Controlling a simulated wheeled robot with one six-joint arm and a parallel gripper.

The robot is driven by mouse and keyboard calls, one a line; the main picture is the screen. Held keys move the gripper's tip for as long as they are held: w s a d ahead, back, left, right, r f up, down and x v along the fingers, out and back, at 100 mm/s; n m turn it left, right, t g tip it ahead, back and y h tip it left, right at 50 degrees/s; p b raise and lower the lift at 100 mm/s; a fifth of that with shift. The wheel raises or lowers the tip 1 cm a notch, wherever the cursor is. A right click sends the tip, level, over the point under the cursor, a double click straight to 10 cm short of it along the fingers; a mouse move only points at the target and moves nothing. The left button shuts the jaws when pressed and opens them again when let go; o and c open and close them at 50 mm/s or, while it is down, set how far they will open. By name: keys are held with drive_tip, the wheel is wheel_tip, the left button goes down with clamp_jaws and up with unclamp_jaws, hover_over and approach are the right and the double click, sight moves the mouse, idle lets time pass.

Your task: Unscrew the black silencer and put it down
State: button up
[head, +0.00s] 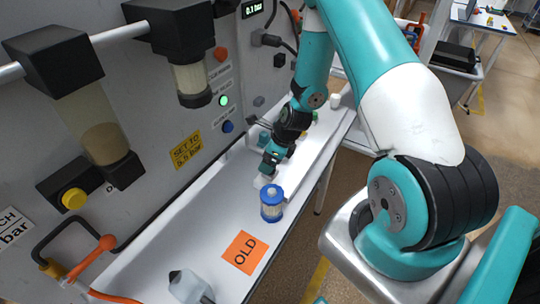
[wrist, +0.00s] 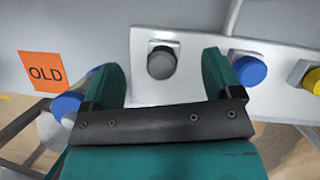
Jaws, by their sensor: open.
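The black silencer (wrist: 161,63) shows in the wrist view as a dark round knob on a light plate (wrist: 145,95). It lies ahead of my gripper (wrist: 162,64), in line with the gap between its two fingers. The fingers are open, one on each side of the silencer in the picture, with visible space to either side. I cannot tell how far their tips are from it in depth.
A blue knob (wrist: 249,70) and a yellow knob (wrist: 312,80) sit right of the silencer. A blue-capped filter (head: 271,203) stands close to my gripper.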

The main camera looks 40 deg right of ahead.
drive_tip(key=shift+a+m+h+p, duration=0.1)
drive_tip(key=shift+m+h+p, duration=0.3)
drive_tip(key=shift+m, duration=0.7)
drive_tip(key=shift+m+t+h, duration=0.3)
drive_tip(key=shift+m+h, duration=0.1)
drive_tip(key=shift+m, duration=0.8)
drive_tip(key=shift+f, duration=0.15)
drive_tip(key=shift+f+b, duration=1.35)
drive_tip(key=shift+f, duration=0.35)
